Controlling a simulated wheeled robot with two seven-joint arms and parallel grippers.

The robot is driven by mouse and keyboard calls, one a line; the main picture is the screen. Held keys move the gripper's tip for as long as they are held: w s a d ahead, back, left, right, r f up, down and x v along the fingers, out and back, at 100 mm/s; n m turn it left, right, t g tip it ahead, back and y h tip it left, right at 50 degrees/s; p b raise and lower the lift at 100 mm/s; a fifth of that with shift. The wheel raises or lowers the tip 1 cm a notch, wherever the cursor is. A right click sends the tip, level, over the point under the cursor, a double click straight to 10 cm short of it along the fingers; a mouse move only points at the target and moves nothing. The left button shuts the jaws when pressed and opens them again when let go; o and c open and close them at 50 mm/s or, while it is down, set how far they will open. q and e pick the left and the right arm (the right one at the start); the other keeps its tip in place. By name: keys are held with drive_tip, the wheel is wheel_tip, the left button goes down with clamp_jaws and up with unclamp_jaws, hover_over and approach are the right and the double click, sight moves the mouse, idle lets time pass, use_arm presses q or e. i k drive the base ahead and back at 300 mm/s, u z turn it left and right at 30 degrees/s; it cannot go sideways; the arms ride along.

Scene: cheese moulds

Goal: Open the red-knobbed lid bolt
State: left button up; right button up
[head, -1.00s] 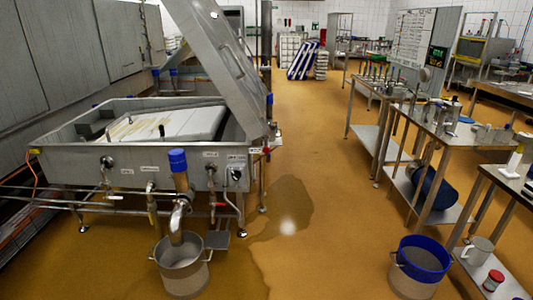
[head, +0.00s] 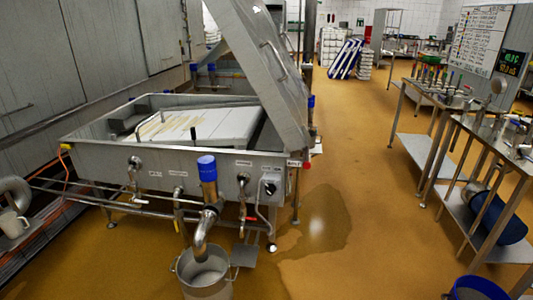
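A small red knob (head: 306,165) shows at the right front corner of the steel vat (head: 225,168), beside the lower end of the raised lid. I take it to be the bolt's knob; it is too small to tell the bolt's position. The large steel lid (head: 262,60) stands steeply tilted above the vat's right side, with a bar handle (head: 273,58) on its face. Neither of my grippers is in view.
A steel bucket (head: 203,277) stands on the floor below the vat's blue-topped outlet pipe (head: 207,168). A wet patch (head: 320,228) lies on the floor right of the vat. Steel tables with tools stand at right, above a blue bucket (head: 477,289). The aisle between is clear.

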sight(306, 165)
drive_tip(key=u, duration=0.2)
drive_tip(key=i, duration=1.75)
drive_tip(key=z, duration=0.2)
